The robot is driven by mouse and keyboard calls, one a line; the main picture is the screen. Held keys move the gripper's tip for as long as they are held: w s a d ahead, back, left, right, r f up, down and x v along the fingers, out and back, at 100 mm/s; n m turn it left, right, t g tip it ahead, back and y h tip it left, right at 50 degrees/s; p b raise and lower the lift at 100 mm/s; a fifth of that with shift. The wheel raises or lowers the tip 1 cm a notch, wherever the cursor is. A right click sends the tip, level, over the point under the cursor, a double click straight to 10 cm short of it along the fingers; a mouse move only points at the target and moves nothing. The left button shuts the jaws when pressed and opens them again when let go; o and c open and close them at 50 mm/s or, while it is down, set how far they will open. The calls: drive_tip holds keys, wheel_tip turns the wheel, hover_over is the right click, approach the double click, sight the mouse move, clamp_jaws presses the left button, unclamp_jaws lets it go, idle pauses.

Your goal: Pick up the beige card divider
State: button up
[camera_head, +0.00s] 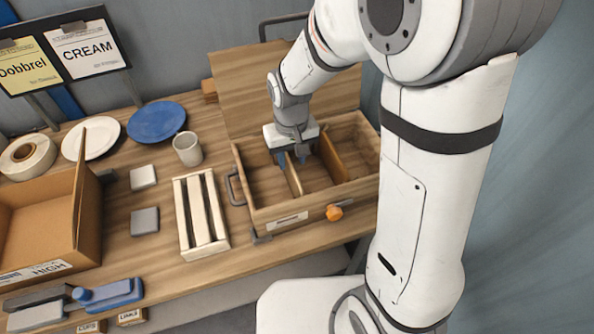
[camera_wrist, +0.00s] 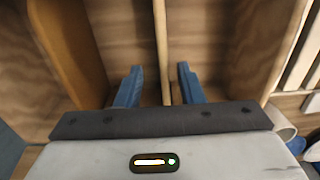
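The beige card divider (camera_head: 294,180) is a thin pale upright panel inside the wooden box, left of a browner divider (camera_head: 332,158). In the wrist view the beige divider (camera_wrist: 161,45) runs down the middle of the picture. My gripper (camera_head: 292,158) reaches down into the box from above. In the wrist view its two blue fingers (camera_wrist: 160,86) are open, one on each side of the beige divider, with gaps visible on both sides. The divider's lower part in the wrist view is hidden by the gripper body.
The wooden box (camera_head: 285,215) has its lid open behind, a side handle at left and an orange knob in front. The brown divider (camera_wrist: 70,45) stands left of my fingers in the wrist view. A slatted rack (camera_head: 201,213), mug (camera_head: 188,150) and blue plate (camera_head: 156,122) lie to the left.

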sight(291, 177)
wheel_tip(291, 177, down, 5)
drive_tip(key=shift+s+a+p, duration=0.1)
drive_tip(key=shift+a+p, duration=0.05)
drive_tip(key=shift+p, duration=0.35)
clamp_jaws()
